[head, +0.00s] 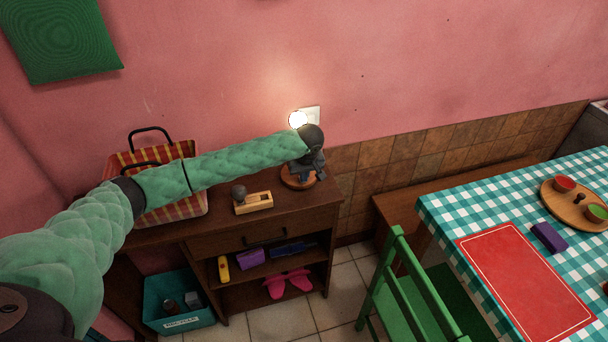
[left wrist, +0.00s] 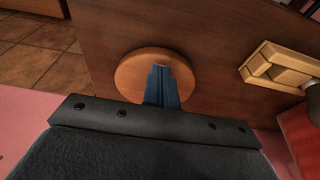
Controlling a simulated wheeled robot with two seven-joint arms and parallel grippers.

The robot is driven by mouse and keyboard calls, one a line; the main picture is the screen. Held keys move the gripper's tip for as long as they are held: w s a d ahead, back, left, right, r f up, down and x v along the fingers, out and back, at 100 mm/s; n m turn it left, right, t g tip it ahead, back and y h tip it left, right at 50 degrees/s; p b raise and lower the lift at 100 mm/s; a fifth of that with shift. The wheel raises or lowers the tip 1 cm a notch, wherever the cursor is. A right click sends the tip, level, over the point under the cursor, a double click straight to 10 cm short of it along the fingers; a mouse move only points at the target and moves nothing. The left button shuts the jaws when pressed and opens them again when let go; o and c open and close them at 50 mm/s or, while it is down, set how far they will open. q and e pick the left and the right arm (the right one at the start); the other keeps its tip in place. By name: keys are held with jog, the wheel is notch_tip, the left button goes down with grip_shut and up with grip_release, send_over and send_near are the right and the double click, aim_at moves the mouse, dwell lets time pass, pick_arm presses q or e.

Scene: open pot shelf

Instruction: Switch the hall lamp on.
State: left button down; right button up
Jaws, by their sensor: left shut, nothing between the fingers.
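The hall lamp stands on top of the dark wooden cabinet. Its round bulb (head: 298,119) glows bright white and lights the pink wall behind it. Its round wooden base (head: 287,181) shows beneath my left gripper (head: 309,178), and the base also shows in the left wrist view (left wrist: 130,75). My left gripper's fingers (left wrist: 163,85) are shut with nothing between them, over the base. I cannot tell whether they touch it. My left gripper and wrist hide the lamp's stem and any switch. My right gripper is not in view.
A wooden block with a dark knob (head: 254,203) and a checked basket (head: 186,208) stand left of the lamp. A green chair (head: 400,290) and a table with a checked cloth (head: 450,207) stand to the right.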

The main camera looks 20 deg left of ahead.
pick_arm(q)
jog(key=shift+w+a+r, duration=0.1)
jog(key=shift+w+a+r+p, duration=0.25)
jog(key=shift+w+a+p, duration=0.1)
jog(key=shift+w+p, duration=0.15)
dwell(0.3)
